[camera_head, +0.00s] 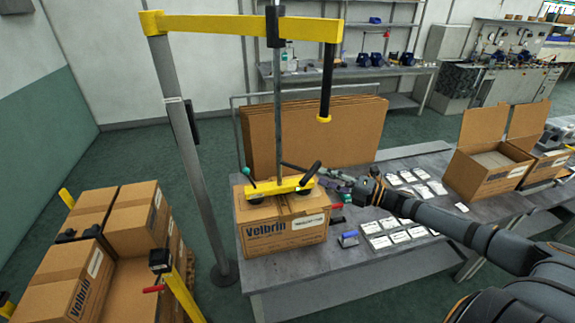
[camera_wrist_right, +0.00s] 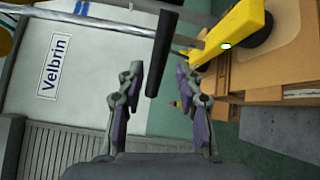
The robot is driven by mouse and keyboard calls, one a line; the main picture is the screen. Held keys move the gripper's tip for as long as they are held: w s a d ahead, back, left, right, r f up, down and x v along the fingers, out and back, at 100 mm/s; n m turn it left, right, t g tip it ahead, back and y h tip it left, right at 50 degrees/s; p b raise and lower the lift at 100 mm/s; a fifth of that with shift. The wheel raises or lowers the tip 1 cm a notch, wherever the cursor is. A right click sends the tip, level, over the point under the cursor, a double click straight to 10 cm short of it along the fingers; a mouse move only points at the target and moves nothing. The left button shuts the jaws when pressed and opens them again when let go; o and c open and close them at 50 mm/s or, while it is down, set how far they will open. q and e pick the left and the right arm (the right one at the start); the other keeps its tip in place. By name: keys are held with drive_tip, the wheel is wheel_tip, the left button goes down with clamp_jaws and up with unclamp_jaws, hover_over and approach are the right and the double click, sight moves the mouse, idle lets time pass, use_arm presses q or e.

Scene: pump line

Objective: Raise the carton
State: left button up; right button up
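The closed brown Velbrin carton (camera_head: 284,236) stands on the grey table under the lifting device. The lifter's yellow crossbar (camera_head: 280,187) lies over the carton's top, with dark suction pads beneath it; whether they seal cannot be told. It hangs on a grey rod (camera_head: 278,110) and has a black handle (camera_head: 310,174) angled up at its right. My right gripper (camera_head: 338,178) is just right of this handle. In the right wrist view, my right gripper (camera_wrist_right: 160,95) is open, with the black handle (camera_wrist_right: 164,50) between and beyond its fingers, apparently untouched. My left gripper is out of view.
A yellow crane arm (camera_head: 240,27) on a grey post (camera_head: 190,150) stands over the table's left end. Stacked cartons (camera_head: 135,225) stand at the left. White packets (camera_head: 395,237) and an open carton (camera_head: 490,170) are at the right. Flat cardboard sheets (camera_head: 345,130) lean behind.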

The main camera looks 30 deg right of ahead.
sight(299, 168)
drive_tip(key=b+x, duration=0.5)
drive_tip(key=shift+w+a+f, duration=0.1)
drive_tip(key=shift+w+a, duration=0.05)
drive_tip(key=shift+w, duration=0.1)
drive_tip(key=x, duration=0.1)
drive_tip(key=p+x, duration=0.1)
drive_tip(key=x, duration=0.2)
drive_tip(key=shift+w+a+r+p, duration=0.1)
drive_tip(key=shift+r+p, duration=0.25)
drive_tip(key=shift+w+a+f, duration=0.2)
drive_tip(key=shift+w+a, duration=0.05)
drive_tip(key=shift+w, duration=0.15)
drive_tip(key=shift+s, duration=0.1)
clamp_jaws()
